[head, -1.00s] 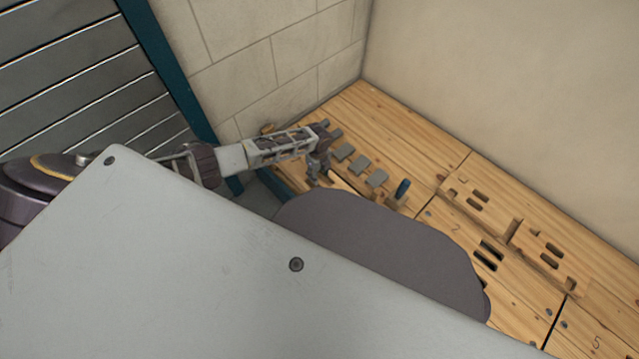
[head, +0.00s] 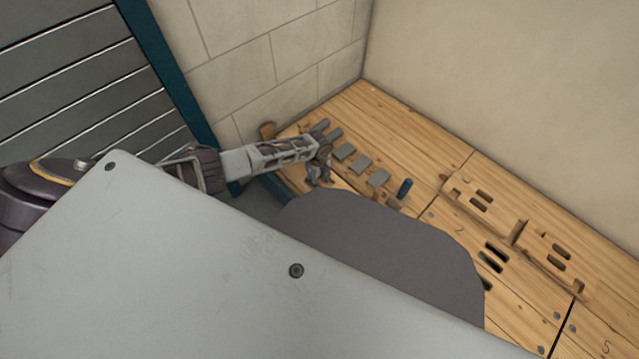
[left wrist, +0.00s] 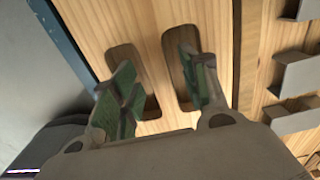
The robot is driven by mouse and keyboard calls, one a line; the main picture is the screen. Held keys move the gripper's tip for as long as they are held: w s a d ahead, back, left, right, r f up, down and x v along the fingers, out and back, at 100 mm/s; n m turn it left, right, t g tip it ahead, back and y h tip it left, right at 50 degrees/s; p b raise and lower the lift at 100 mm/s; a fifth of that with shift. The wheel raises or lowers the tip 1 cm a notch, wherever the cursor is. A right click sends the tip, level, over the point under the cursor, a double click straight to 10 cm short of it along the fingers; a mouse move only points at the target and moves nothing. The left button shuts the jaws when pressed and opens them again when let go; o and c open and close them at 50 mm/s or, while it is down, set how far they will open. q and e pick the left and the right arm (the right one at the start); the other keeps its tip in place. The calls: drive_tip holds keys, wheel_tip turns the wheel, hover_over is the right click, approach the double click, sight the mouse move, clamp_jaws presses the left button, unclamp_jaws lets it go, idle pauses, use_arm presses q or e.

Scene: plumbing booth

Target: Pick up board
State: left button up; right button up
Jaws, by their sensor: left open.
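My left gripper (head: 318,172) is over the far left end of the wooden bench in the head view. In the left wrist view the open left gripper (left wrist: 158,75) has its two fingers apart, one at each of two long slots in a pale wooden board (left wrist: 145,22). I cannot tell whether the fingertips are inside the slots or just above them. Two more slotted wooden boards, one (head: 465,190) and another (head: 545,245), lie on the bench farther right in the head view. My right gripper is not in view.
Several grey metal pieces (head: 360,163) sit right of the left gripper, with a blue upright peg (head: 405,188) beside them. They also show in the wrist view (left wrist: 295,75). A block wall (head: 290,60) and plain wall (head: 500,80) border the wooden bench (head: 400,120).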

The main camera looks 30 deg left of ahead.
sight(319, 181)
use_arm(q)
clamp_jaws()
idle(0.3)
drive_tip(key=shift+r, duration=0.15)
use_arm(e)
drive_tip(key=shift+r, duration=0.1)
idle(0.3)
use_arm(q)
drive_tip(key=shift+r+p, duration=0.85)
drive_tip(key=shift+r, duration=0.55)
wheel_tip(319, 181, up, 4)
drive_tip(key=shift+w+r+p, duration=0.1)
drive_tip(key=shift+r+p, duration=0.15)
drive_tip(key=shift+p, duration=0.9)
wheel_tip(319, 181, up, 2)
drive_tip(key=shift+r+p, duration=0.25)
drive_tip(key=shift+p, duration=0.25)
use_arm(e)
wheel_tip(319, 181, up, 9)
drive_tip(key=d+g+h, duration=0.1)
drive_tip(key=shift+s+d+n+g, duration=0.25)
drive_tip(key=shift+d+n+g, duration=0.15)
use_arm(q)
drive_tip(key=shift+d, duration=0.1)
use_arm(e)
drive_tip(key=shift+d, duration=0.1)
